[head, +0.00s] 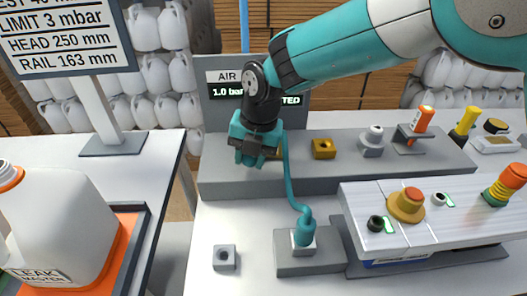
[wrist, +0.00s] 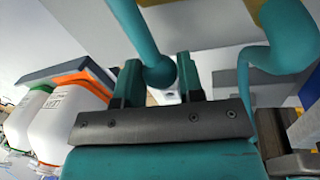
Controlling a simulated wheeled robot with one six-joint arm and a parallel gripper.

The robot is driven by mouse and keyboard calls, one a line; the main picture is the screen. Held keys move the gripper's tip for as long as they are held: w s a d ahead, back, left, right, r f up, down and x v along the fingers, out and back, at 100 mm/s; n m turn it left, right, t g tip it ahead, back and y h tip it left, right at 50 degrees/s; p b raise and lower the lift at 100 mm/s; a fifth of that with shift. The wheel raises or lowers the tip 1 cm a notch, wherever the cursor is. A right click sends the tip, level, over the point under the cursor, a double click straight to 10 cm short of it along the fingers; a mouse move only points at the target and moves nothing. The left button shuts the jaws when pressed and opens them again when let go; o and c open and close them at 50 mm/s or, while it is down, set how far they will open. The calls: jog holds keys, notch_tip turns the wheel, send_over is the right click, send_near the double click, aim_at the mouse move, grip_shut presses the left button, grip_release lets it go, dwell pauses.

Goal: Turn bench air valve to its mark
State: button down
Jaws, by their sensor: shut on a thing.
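My gripper (head: 255,148) is at the left end of the grey bench block (head: 225,178), in front of the AIR panel (head: 215,77). It hides most of the bench air valve in the head view. In the wrist view, my gripper (wrist: 160,78) has its two fingers closed about the rounded end of a teal rod (wrist: 138,30), which looks like the air valve's handle. The valve's mark is not visible. The panel reads AIR and 1.0 bar, and my arm covers part of its text.
A teal hose (head: 291,185) runs down beside my gripper to a fitting on a small grey block (head: 310,264). A brass block (head: 323,148) sits to the right. A silver manifold (head: 460,225) with coloured plugs stands front right. A white jug (head: 60,225) stands in a tray at left.

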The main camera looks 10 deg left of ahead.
jog(key=shift+w+r, duration=0.1)
dwell(0.3)
jog(key=c, duration=0.8)
grip_release()
jog(key=shift+o, duration=0.2)
jog(key=shift+d, duration=0.1)
jog(key=d+r+b, duration=0.1)
jog(key=d+r, duration=0.2)
jog(key=r, duration=1.4)
jog(key=shift+d, duration=0.15)
jog(key=shift+w, duration=0.1)
jog(key=s+d+f+m+y, duration=0.1)
jog(key=s+d+f+m, duration=0.1)
jog(key=s+d+m, duration=0.7)
jog(key=s+d+f+m+y, duration=0.1)
jog(key=s+d+f+m, duration=0.2)
jog(key=s+d+m, duration=0.7)
jog(key=d+m, duration=0.5)
jog(key=m, duration=0.6)
jog(key=shift+s+d+f, duration=0.15)
jog(key=shift+s+f, duration=0.05)
jog(key=shift+f, duration=0.1)
